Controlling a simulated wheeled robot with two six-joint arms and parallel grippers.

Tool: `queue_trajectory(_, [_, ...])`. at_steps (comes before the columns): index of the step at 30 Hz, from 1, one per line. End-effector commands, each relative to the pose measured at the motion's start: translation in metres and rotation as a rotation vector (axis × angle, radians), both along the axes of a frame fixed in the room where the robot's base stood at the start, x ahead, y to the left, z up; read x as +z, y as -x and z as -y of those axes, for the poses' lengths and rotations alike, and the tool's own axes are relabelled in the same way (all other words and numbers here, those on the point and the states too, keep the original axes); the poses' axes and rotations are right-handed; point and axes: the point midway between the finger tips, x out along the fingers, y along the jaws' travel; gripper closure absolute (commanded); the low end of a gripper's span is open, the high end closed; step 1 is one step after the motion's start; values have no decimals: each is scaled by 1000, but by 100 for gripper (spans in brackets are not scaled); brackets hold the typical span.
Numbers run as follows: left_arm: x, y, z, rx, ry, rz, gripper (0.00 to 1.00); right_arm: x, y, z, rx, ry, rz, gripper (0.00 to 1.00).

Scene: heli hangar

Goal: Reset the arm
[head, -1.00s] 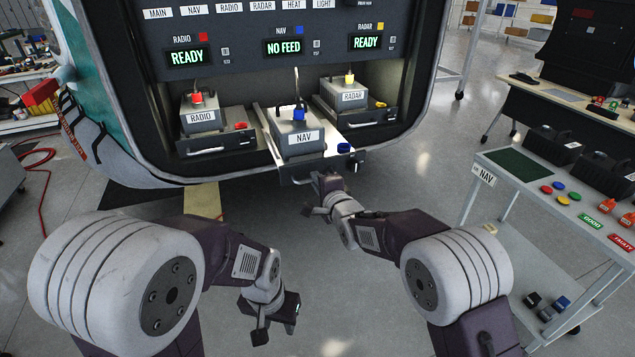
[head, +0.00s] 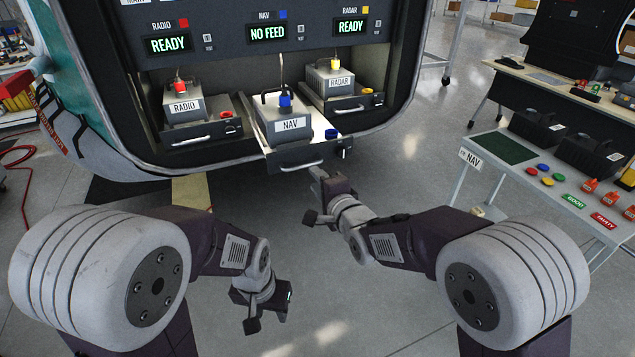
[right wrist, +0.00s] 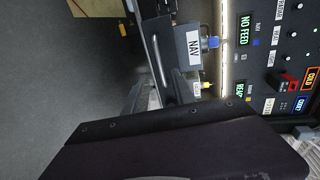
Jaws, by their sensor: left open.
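My left gripper (head: 270,308) hangs low over the floor, open and empty. The grey NAV unit (head: 292,126), with a blue connector on top, sits in that drawer. The NAV unit also shows sideways in the right wrist view (right wrist: 187,48). The NAV display (head: 268,33) reads NO FEED. No held object shows in either gripper.
The RADIO unit (head: 184,107) and RADAR unit (head: 340,82) sit in drawers either side, displays reading READY. At right stands a table (head: 470,182) with a green mat (head: 504,148), black units (head: 592,150) and coloured caps. The floor between is clear.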

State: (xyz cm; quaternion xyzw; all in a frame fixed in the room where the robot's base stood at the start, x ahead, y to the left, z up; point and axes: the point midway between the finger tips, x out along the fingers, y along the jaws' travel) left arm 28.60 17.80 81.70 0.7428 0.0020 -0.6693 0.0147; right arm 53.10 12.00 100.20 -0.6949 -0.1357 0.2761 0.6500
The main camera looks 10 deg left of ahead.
Motion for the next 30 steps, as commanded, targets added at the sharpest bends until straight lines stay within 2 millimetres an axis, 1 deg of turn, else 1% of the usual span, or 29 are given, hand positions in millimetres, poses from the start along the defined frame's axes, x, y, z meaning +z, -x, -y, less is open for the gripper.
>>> queue_trajectory(13, [1,0,0,0,0,0,59,2,1,2,-2,0,0,69])
queue_trajectory(14, [4,0,0,0,0,0,59,4,-1,6,-9,0,0,69])
queue_trajectory(16, [16,0,0,0,0,0,59,23,-11,23,-45,-7,11,69])
queue_trajectory(17, [23,0,0,0,0,0,59,37,-18,35,-70,-12,20,69])
queue_trajectory(18, [35,0,0,0,0,0,59,58,-26,58,-114,-19,32,69])
queue_trajectory(19, [46,0,0,0,0,0,59,74,-32,80,-154,-21,39,69])
queue_trajectory(20, [58,0,0,0,0,0,59,88,-35,107,-203,-19,32,69])
queue_trajectory(21, [74,0,0,0,0,0,59,95,-34,146,-269,19,-7,69])
queue_trajectory(22, [84,0,0,0,0,0,59,92,-29,174,-310,82,-45,69])
queue_trajectory(23, [92,0,0,0,0,1,59,83,-19,201,-336,170,-92,69])
queue_trajectory(24, [101,0,0,0,0,1,59,67,-1,232,-348,302,-164,69])
queue_trajectory(26, [111,0,0,0,0,1,59,38,36,267,-307,512,-283,69])
queue_trajectory(27, [115,0,0,0,0,0,59,17,65,283,-242,647,-363,69])
queue_trajectory(29, [119,0,0,0,0,0,59,-11,112,298,-98,825,-475,69])
queue_trajectory(30, [118,0,0,0,0,0,59,-30,142,301,26,925,-534,69])
